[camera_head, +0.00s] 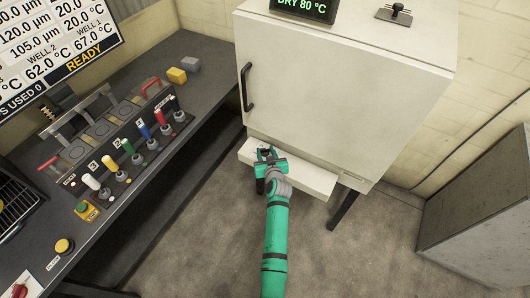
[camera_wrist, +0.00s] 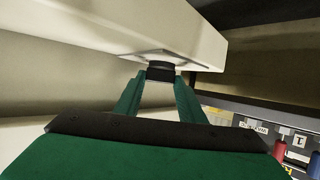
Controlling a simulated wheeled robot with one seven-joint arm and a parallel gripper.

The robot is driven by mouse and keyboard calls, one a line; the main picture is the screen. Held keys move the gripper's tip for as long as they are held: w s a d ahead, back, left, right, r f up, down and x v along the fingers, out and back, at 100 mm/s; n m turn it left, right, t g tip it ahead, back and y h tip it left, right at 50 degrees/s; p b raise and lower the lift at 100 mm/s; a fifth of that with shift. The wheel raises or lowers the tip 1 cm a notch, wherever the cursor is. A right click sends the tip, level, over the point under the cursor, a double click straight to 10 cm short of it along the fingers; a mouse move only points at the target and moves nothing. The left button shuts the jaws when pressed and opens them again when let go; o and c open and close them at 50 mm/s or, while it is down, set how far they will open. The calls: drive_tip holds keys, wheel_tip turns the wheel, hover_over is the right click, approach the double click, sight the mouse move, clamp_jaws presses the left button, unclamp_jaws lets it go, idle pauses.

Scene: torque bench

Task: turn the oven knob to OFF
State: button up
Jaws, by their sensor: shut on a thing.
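The oven (camera_head: 340,90) is a large white cabinet with a black handle (camera_head: 246,87) on its left side. A white ledge (camera_head: 308,180) juts from its lower front. Its display (camera_head: 304,8) reads DRY 80 °C. My green gripper (camera_head: 267,156) is at the left part of this ledge. In the wrist view, my gripper's two green fingers (camera_wrist: 160,82) are closed on a small black knob (camera_wrist: 160,70), which sits against a pale panel. The knob's pointer and any OFF mark cannot be made out.
On the left, a dark bench (camera_head: 205,75) carries a row of coloured levers (camera_head: 126,147), with yellow (camera_head: 177,75) and grey (camera_head: 190,64) blocks behind. A grey cabinet (camera_head: 480,215) stands at lower right. The floor between is clear.

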drive_tip(key=shift+w+d+n+g+y, duration=0.15)
drive_tip(key=shift+n+g+y, duration=0.25)
drive_tip(key=shift+n+y, duration=0.5)
drive_tip(key=shift+s+d+n+g+y, duration=0.15)
drive_tip(key=shift+n+g+y, duration=0.25)
drive_tip(key=shift+n+y, duration=0.45)
drive_tip(key=shift+w+f+n+g+y, duration=0.1)
drive_tip(key=shift+n+g+y, duration=0.2)
drive_tip(key=shift+n+y, duration=0.2)
drive_tip(key=o, duration=1)
drive_tip(key=shift+o, duration=0.2)
drive_tip(key=shift+d, duration=0.1)
drive_tip(key=v, duration=1)
drive_tip(key=shift+s, duration=0.35)
drive_tip(key=shift+d, duration=0.2)
